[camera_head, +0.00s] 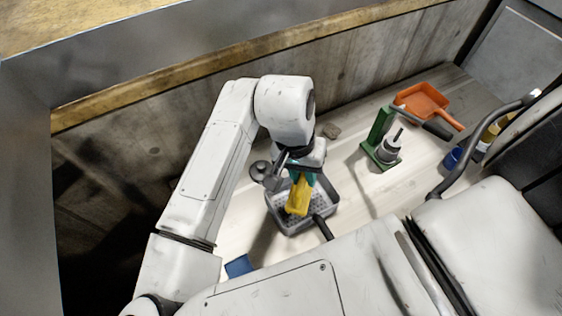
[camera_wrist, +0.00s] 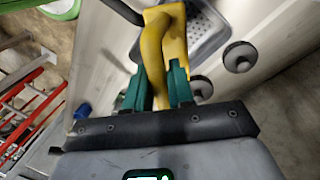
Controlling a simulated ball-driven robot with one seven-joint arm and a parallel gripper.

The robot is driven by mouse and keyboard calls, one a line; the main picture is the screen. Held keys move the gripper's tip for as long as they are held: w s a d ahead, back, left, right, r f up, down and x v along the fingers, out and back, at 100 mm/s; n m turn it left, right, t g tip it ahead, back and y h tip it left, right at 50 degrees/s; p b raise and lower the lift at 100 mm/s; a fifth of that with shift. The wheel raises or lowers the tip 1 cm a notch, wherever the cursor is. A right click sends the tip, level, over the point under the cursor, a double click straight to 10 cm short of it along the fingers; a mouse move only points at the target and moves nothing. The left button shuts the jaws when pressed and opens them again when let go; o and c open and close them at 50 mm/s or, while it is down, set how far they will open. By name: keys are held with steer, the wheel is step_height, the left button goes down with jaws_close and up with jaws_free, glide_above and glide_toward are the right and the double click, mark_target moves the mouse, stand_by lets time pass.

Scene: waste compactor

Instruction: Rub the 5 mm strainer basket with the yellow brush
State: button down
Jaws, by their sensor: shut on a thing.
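My gripper (camera_head: 303,178) is shut on the yellow brush (camera_head: 298,197). In the wrist view the brush (camera_wrist: 166,40) stands between the green fingers (camera_wrist: 158,85), with its far end over the basket. The strainer basket (camera_head: 326,203) is a grey tray with a perforated floor and a dark handle, lying on the pale bench under the brush. Its corner also shows in the wrist view (camera_wrist: 205,25). The brush's lower end is at or just above the basket floor; I cannot tell whether it touches. Its bristles are hidden.
An orange dustpan (camera_head: 424,102) lies at the back right. A green stand (camera_head: 377,140) with a grey and white fitting is right of the basket. A blue item (camera_head: 239,266) lies at the front left. A wooden wall (camera_head: 200,130) closes the back. Bench between basket and stand is clear.

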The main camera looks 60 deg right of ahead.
mark_target(314, 218)
steer(key=shift+w+d+f, duration=0.15)
steer(key=shift+w+f, duration=0.4)
steer(key=shift+f+b, duration=2.65)
steer(key=shift+f, duration=0.2)
steer(key=shift+f+b, duration=0.8)
steer(key=shift+f, duration=0.25)
steer(key=shift+s, duration=0.1)
